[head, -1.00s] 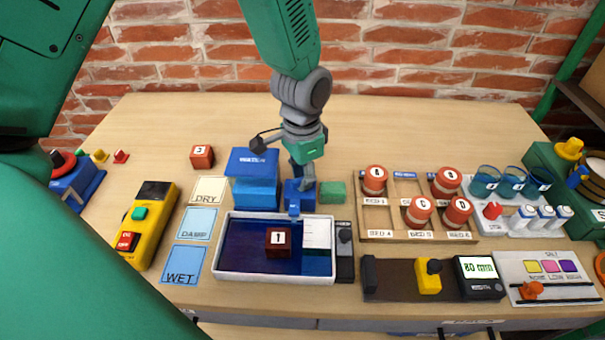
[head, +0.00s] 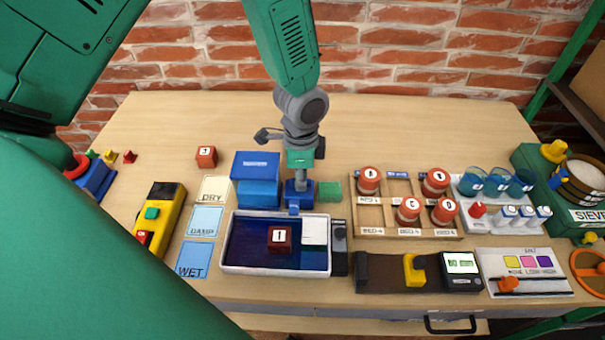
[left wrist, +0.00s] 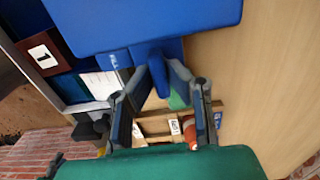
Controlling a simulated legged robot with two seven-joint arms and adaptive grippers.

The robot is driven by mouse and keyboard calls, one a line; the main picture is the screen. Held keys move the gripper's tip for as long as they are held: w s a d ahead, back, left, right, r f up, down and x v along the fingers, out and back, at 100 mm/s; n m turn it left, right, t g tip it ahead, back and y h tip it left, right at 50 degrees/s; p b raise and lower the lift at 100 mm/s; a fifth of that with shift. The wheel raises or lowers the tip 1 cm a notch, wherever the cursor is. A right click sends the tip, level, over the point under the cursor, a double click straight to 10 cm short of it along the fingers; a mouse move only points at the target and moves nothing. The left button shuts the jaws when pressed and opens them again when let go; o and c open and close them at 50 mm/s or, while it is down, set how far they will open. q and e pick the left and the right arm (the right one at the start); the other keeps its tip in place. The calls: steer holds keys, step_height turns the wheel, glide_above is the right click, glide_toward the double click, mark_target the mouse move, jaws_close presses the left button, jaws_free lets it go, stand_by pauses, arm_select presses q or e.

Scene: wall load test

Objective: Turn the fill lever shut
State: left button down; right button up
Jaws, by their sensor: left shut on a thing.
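The blue fill tap (head: 300,196) stands behind the white-rimmed tray (head: 222,248), beside a blue tank (head: 256,192). My left gripper (head: 301,176) reaches down from above onto the tap. In the left wrist view, a blue upright piece, which looks like the fill lever (left wrist: 157,76), sits between the two fingers of my left gripper (left wrist: 163,92), which is shut on it. The fingers hide part of the lever, so its exact angle is hard to tell. The tray holds dark blue liquid and a dark red block marked 1 (head: 279,240). My right gripper is not in view.
A green block (head: 330,191) sits close right of the tap. DRY, DAMP and WET cards (head: 206,222) and a yellow control box (head: 160,215) lie left. The table behind the tap is clear.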

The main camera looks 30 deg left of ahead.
arm_select(q)
steer(key=shift+w, duration=0.1)
stand_by(0.3)
steer(key=c, duration=1.6)
jaws_free()
steer(key=shift+o, duration=0.2)
steer(key=shift+r, duration=0.15)
step_height(320, 180, up, 12)
steer(key=shift+a+f, duration=0.1)
steer(key=shift+f, duration=0.1)
